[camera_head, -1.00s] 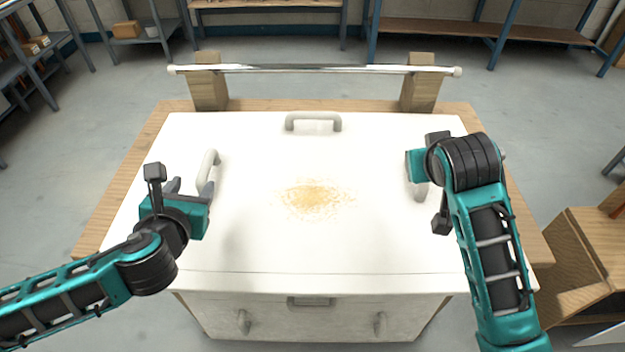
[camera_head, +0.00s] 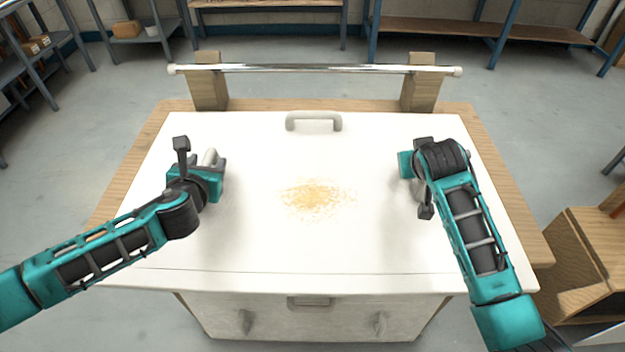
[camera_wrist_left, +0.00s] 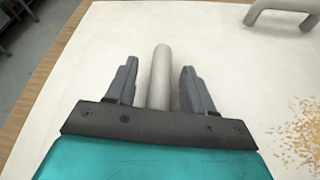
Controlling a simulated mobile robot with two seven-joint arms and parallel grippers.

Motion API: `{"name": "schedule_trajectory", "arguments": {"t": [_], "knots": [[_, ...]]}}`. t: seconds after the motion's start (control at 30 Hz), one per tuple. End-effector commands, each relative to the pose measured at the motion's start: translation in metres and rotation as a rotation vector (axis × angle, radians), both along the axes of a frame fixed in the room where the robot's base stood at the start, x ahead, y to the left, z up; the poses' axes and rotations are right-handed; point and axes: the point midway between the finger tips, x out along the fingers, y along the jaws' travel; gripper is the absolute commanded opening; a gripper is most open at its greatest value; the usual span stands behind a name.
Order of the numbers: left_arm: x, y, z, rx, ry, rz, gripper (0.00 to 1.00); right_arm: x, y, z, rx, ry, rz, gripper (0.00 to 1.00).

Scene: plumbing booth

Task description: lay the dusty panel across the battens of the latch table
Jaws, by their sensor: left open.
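The dusty panel (camera_head: 290,240) is a wide white sheet with an orange-brown patch of dust (camera_head: 315,198) at its middle. It lies flat over a wooden table top (camera_head: 130,180). Its far handle (camera_head: 313,121) is free. My left gripper (camera_head: 212,162) is at the left handle (camera_head: 210,156). In the left wrist view, my left gripper (camera_wrist_left: 160,85) is open, with its fingers on both sides of the handle's bar (camera_wrist_left: 160,75) and gaps between. My right gripper (camera_head: 405,164) is over the panel's right side; its fingers and the right handle are hidden. No battens show.
A metal rod (camera_head: 310,69) spans two wooden blocks (camera_head: 208,85) behind the panel. A pale cabinet front (camera_head: 280,322) with a handle and knobs shows below the near edge. A wooden unit (camera_head: 590,250) stands right. Shelves (camera_head: 150,30) line the back; grey floor lies between.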

Motion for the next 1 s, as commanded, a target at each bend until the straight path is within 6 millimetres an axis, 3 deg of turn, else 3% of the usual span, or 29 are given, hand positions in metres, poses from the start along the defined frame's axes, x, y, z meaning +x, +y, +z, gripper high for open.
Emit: {"name": "schedule_trajectory", "arguments": {"t": [0.13,0.67,1.0], "knots": [[-0.0001,-0.0001,0.0002,0.0,0.0,0.0,0.52,-0.0001,-0.0001,0.0002,0.0,0.0,0.0,0.53],[-0.0003,-0.0001,0.0002,0.0,0.0,0.0,0.01,-0.0004,0.0004,0.0001,0.0,0.001,0.001,0.02],[-0.0005,-0.0002,0.0001,0.0,0.0,-0.001,0.0,-0.0005,0.0009,-0.0002,0.001,0.001,0.002,0.0]]}}
